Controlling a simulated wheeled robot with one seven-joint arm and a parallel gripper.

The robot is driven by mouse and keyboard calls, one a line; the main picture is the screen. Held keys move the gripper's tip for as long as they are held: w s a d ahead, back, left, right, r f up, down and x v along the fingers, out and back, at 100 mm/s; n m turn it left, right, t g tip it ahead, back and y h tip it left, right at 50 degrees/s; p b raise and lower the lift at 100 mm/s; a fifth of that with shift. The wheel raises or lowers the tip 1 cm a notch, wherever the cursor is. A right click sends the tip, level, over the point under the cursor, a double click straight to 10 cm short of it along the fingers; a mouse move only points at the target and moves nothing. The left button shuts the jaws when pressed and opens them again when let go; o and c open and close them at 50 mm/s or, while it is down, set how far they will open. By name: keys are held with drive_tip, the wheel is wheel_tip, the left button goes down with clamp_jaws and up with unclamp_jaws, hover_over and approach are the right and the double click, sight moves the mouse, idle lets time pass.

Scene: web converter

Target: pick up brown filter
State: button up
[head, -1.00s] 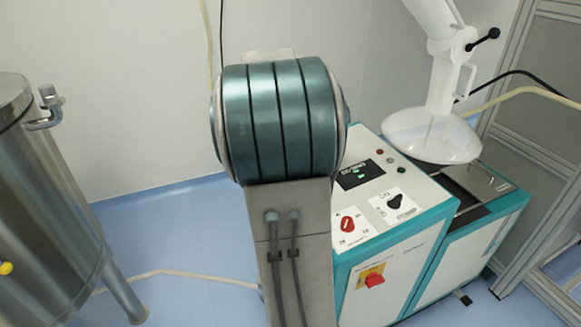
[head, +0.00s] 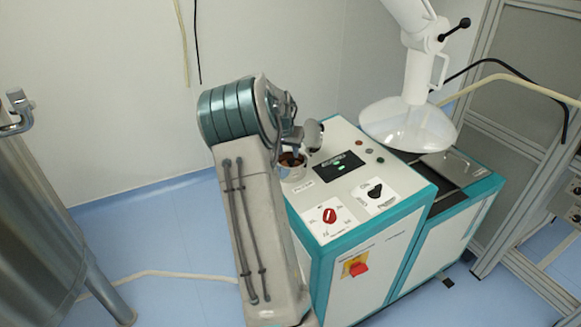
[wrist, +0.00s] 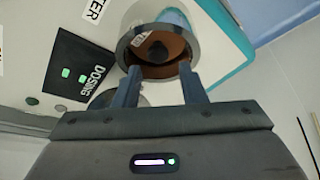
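The brown filter (head: 291,160) sits in a round white-walled holder on top of the white and teal machine, left of its display. In the wrist view the filter's brown inside (wrist: 176,46) shows within a grey ring, with a white label and a dark centre. My gripper (wrist: 159,70) is open, its two fingers apart and reaching toward the near edge of the ring. Whether the fingertips touch it I cannot tell. In the head view my gripper (head: 303,142) is close above the filter and hides part of it.
The machine top (head: 340,190) carries a dosing display (head: 338,166), a red knob (head: 329,215) and a black knob (head: 374,191). A steel tank (head: 35,200) is at the far left.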

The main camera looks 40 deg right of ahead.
sight(291, 160)
drive_tip(key=shift+p+x, duration=0.75)
drive_tip(key=shift+x, duration=2)
drive_tip(key=c, duration=0.8)
